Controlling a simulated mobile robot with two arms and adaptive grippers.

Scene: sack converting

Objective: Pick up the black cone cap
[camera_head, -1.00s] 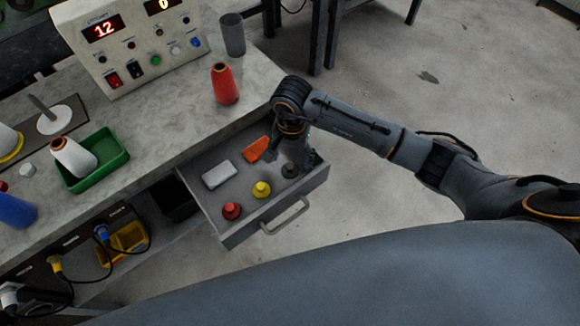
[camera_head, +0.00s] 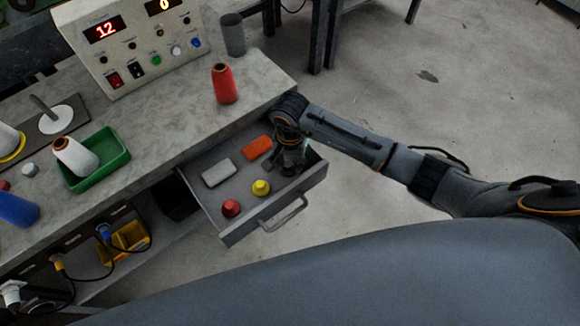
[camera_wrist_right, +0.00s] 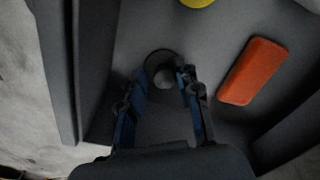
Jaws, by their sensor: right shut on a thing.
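The black cone cap (camera_wrist_right: 163,70) stands in the open drawer (camera_head: 238,228), near the drawer's right end. My right gripper (camera_wrist_right: 163,82) is around it in the right wrist view, with a blue-padded finger on each side, shut on it. In the head view the right gripper (camera_head: 285,166) points down into the drawer, and the cap is mostly hidden by it. A yellow cap (camera_head: 261,187) and a red cap (camera_head: 231,208) stand to the left of the gripper. My left gripper is not in view.
The drawer also holds an orange block (camera_head: 257,148) and a pale grey block (camera_head: 218,173). The drawer walls are close to the gripper. Above on the bench (camera_head: 180,120) stand a red cone (camera_head: 225,84), a grey cup (camera_head: 232,35) and a green tray (camera_head: 112,172).

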